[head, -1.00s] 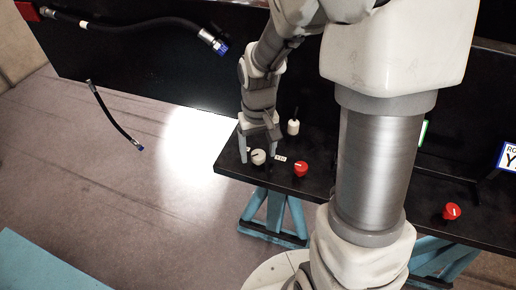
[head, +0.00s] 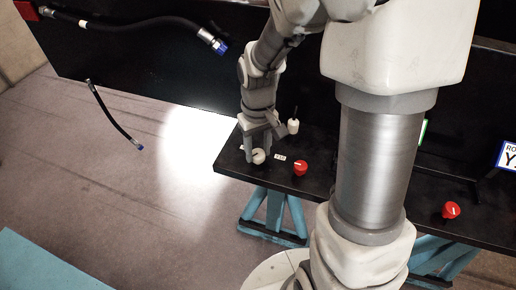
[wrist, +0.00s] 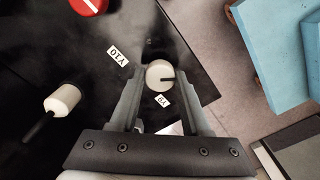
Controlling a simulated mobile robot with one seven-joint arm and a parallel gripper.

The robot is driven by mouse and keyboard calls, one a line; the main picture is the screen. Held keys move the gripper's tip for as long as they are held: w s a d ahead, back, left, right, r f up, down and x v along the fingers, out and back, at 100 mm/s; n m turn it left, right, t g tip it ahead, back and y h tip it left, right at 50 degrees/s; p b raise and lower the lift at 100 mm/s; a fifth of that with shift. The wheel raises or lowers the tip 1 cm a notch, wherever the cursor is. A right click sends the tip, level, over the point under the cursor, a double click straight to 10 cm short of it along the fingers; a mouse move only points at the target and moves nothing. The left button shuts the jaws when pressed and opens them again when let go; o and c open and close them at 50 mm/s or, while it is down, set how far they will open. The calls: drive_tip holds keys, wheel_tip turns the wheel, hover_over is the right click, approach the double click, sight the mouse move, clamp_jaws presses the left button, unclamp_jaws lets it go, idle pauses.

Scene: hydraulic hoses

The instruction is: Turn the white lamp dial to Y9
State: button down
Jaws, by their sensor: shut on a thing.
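The white lamp dial (head: 258,156) is a round knob near the left end of the black bench top. In the wrist view the white dial (wrist: 160,76) lies between the fingertips, with its dark pointer line towards the right of the picture. The Y9 label (wrist: 162,100) is just below it there, and the Y10 label (wrist: 118,56) is up and left. My gripper (head: 257,150) reaches down over the dial and is shut on it. In the wrist view my gripper (wrist: 160,73) has one finger on each side of the dial.
A red dial (head: 300,167) stands right of the white one, and another red dial (head: 450,210) is farther right. A white cylinder with a dark stem (head: 293,126) stands behind. Hoses (head: 150,24) hang at the left. A sign (head: 508,156) is at the right edge.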

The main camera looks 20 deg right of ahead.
sight(258, 154)
drive_tip(key=n+p, duration=0.1)
drive_tip(key=n, duration=0.6)
idle(0.6)
drive_tip(key=shift+c, duration=1.8)
unclamp_jaws()
wheel_tip(258, 154, up, 18)
drive_tip(key=shift+f+p, duration=0.25)
drive_tip(key=shift+p, duration=0.2)
